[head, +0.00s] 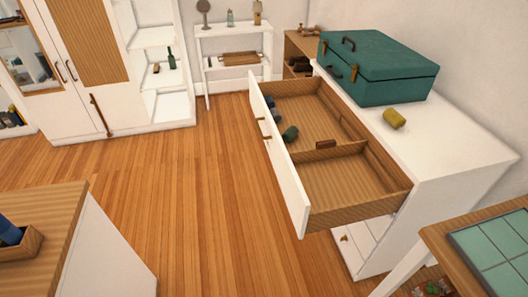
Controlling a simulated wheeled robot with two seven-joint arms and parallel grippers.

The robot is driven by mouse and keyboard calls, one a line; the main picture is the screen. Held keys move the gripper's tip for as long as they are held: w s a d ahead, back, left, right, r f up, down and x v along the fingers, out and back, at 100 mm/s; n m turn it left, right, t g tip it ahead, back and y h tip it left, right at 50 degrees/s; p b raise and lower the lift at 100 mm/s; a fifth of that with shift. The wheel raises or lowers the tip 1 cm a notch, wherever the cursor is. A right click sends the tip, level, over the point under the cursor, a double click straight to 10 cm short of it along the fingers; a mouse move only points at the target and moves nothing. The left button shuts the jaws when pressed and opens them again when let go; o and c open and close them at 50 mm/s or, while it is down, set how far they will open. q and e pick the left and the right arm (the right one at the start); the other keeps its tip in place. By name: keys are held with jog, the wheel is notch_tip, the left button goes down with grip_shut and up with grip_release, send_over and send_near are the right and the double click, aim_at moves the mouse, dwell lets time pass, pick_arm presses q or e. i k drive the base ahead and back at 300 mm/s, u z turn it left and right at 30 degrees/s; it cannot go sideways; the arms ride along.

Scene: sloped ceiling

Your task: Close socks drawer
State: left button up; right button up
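The open drawer (279,167) is pulled far out from a white dresser (462,162) on the right side of the head view. Its white front faces left and carries small handles (267,137). The wooden inside is split by a divider (330,154). Dark rolled items that look like socks (290,133) lie in the far compartment near the front panel, and a small brown item (325,144) lies by the divider. The near compartment looks empty. Neither of my grippers is in view.
A teal case (376,66) and a yellow roll (394,118) sit on the dresser top. A wooden-topped cabinet (95,243) stands at lower left, and a tile-topped table (490,254) at lower right. The wooden floor (190,200) between them is clear.

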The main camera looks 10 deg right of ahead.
aim_at(319, 196)
jog(key=z, duration=0.15)
jog(key=k, duration=0.3)
jog(key=u, duration=0.5)
jog(key=i, duration=2.2)
jog(key=z, duration=0.75)
